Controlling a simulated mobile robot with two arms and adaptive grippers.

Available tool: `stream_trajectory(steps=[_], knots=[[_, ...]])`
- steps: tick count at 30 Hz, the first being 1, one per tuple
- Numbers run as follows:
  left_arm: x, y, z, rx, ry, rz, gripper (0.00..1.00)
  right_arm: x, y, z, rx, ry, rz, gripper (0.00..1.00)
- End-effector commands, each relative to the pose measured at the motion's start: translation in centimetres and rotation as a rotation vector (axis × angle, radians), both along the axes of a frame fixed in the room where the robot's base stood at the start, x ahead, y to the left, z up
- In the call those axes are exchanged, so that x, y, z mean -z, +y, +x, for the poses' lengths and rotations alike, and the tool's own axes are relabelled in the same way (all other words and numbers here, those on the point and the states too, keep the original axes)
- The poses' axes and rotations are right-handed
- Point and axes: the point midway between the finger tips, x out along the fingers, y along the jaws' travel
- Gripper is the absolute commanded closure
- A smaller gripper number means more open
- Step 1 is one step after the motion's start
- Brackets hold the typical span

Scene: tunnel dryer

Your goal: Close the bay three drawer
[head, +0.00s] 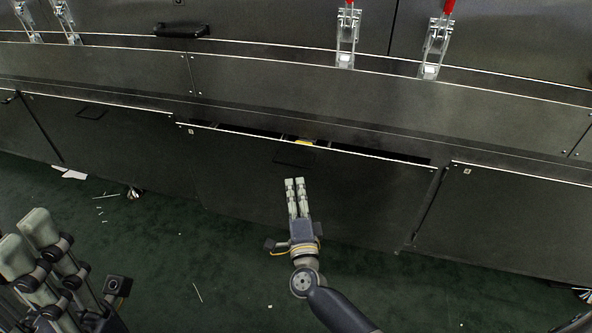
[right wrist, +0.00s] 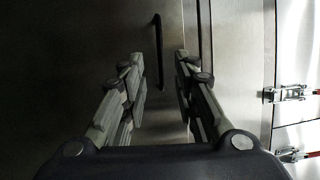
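The bay three drawer, which I take to be the dark drawer (head: 250,166) at the middle of the head view, stands out a little from the cabinet. A dark gap and something yellow (head: 304,143) show behind its top edge. Its bar handle (head: 294,157) is near the top of the front, and the handle also shows in the right wrist view (right wrist: 158,50). My right gripper (head: 295,181) is in front of the drawer, just below the handle in the picture; its fingers are apart and empty. My left gripper (head: 26,236) is at the lower left, away from the drawer.
Neighbouring fronts stand left (head: 95,135) and right (head: 510,220) of the drawer. Above are red-handled clamps (head: 436,45) and a black handle (head: 181,30). The green floor (head: 200,250) in front is mostly clear, with white scraps (head: 70,174).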

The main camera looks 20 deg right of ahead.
Motion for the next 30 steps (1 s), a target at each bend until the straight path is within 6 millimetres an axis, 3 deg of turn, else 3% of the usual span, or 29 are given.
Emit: stream_trajectory(steps=[6,12,24,25,28,30], knots=[[1.4,-0.1,0.2,0.001,0.005,0.001,0.62,-0.6,-0.8,4.3,-0.001,-0.003,-0.003,0.72],[2.1,-0.1,0.2,0.001,0.007,0.002,0.62,-1.1,-1.3,6.8,-0.001,0.000,-0.003,0.72],[2.2,-0.1,0.3,0.002,0.010,0.003,0.62,-1.3,-1.5,7.6,-0.002,0.000,-0.003,0.72],[2.2,-0.1,0.3,0.002,0.010,0.003,0.62,-1.3,-1.5,7.6,-0.002,0.000,-0.003,0.74],[2.3,-0.1,0.3,0.002,0.010,0.003,0.62,-1.3,-1.5,7.6,-0.002,0.000,-0.003,0.97],[2.3,-0.1,0.3,0.002,0.010,0.003,0.62,-1.4,-1.5,7.6,-0.002,0.000,-0.003,1.00]])
